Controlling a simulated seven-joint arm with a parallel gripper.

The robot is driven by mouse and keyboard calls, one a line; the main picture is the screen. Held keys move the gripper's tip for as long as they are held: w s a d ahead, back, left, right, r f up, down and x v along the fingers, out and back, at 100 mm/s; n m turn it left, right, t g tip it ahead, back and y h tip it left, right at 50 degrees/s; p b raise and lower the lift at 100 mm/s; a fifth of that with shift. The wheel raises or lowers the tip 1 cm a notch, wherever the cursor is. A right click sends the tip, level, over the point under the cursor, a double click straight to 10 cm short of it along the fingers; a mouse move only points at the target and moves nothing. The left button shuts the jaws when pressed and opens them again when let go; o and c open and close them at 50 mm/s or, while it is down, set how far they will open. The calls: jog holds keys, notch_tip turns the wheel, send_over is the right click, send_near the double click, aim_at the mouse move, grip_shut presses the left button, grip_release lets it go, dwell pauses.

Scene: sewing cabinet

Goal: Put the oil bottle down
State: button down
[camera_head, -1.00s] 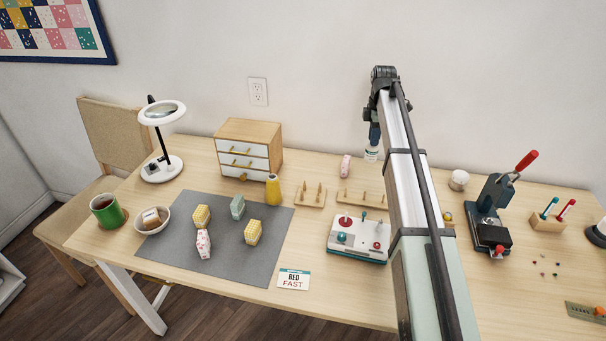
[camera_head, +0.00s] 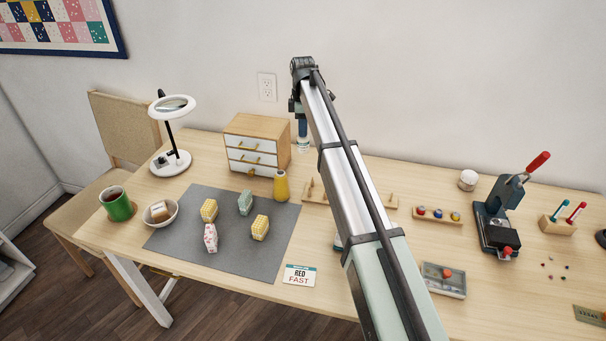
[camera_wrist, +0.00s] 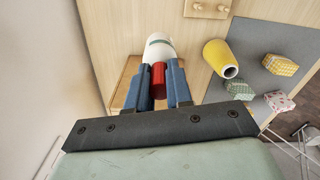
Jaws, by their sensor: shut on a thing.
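The oil bottle (camera_wrist: 159,46) is white with a teal band and a red cap (camera_wrist: 158,77). In the wrist view the cap is between the two blue fingers of my gripper (camera_wrist: 160,88), which is shut on it. In the head view my gripper (camera_head: 301,127) is just right of the small drawer cabinet (camera_head: 258,128), near the back wall. The bottle's lower end (camera_head: 303,144) shows below the fingers. I cannot tell how far the bottle's base is from the table (camera_head: 345,170).
A yellow cone (camera_head: 280,186) stands in front of the cabinet, at the grey mat's edge (camera_head: 182,235). Wooden peg racks (camera_head: 317,193) lie to the right, partly behind my arm. A bead tray (camera_head: 437,215) and a press (camera_head: 497,215) stand farther right. Bare table shows at the back.

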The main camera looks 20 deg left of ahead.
aim_at(303, 151)
jog(key=shift+w+m, duration=0.1)
jog(key=shift+m, duration=1)
jog(key=shift+f+m, duration=0.15)
jog(key=shift+m, duration=0.15)
notch_tip(303, 151, down, 10)
jog(key=shift+r, duration=0.15)
jog(key=c, duration=1)
grip_release()
notch_tip(303, 151, up, 12)
jog(key=shift+r, duration=0.1)
